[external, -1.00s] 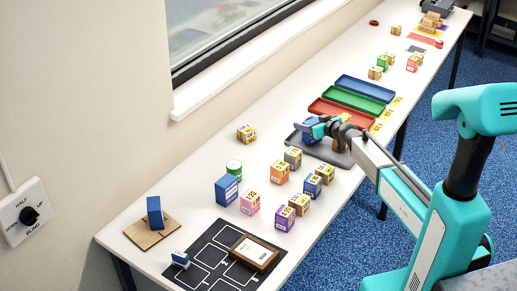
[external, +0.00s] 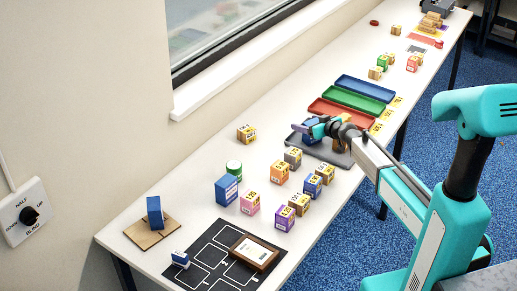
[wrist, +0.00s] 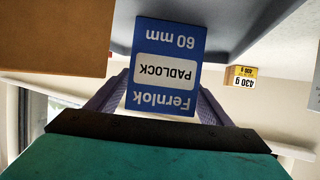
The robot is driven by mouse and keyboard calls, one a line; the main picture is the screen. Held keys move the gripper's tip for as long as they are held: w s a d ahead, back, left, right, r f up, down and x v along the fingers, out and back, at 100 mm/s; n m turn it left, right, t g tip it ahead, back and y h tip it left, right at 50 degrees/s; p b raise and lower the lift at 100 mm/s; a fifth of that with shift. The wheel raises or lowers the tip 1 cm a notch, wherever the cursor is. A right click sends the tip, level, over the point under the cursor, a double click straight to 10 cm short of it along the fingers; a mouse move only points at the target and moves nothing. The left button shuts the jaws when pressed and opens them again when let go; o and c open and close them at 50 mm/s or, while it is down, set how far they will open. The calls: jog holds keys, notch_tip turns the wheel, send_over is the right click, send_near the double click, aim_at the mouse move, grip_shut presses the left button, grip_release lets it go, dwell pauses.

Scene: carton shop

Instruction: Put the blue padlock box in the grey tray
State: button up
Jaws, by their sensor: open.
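The blue padlock box (wrist: 165,65) fills the middle of the wrist view, its label upside down. It stands between the two fingers of my gripper (wrist: 160,100), which is open around it; whether either finger touches it cannot be told. In the external view the blue box (external: 309,138) is at the left part of the grey tray (external: 333,157), partly covered by my gripper (external: 302,129). The box appears to be in the tray, but its bottom edge is hidden. The tray also shows as a grey surface behind the box in the wrist view (wrist: 255,20).
A brown box (external: 338,144) is in the tray beside my gripper, partly hidden. Red (external: 330,115), green (external: 352,98) and blue (external: 365,88) trays lie beyond. Several small cartons, a larger blue box (external: 226,190) and a green tin (external: 234,167) stand nearer on the table.

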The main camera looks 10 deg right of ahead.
jog(key=shift+b+v, duration=0.4)
jog(key=shift+v, duration=0.5)
jog(key=b+v, duration=0.2)
jog(key=v, duration=0.8)
jog(key=shift+b, duration=0.4)
jog(key=shift+d+r, duration=0.1)
jog(key=shift+d, duration=0.1)
